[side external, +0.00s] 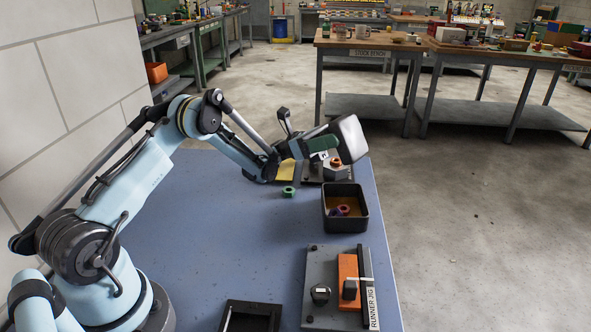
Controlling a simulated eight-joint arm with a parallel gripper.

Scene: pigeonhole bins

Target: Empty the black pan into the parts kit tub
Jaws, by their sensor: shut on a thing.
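My gripper (303,148) is at the far end of the blue table, shut on a dark pan (327,131). The pan is steeply tilted, and a pale, glossy face of it (350,138) is turned to the right. Its inside is mostly hidden, so I cannot tell what is left in it. A black square tub (346,226), which looks like the parts kit tub, stands upright on the table just below and nearer. A red ring and a purple part (337,211) lie in it. An orange ring (336,162) shows below the pan; I cannot tell what supports it.
A green nut (288,192) lies on the table left of the tub. A grey fixture (335,174) stands behind the tub. The runner jig (321,268) and a black tray (279,314) are in front. The table's right edge is close to the tub.

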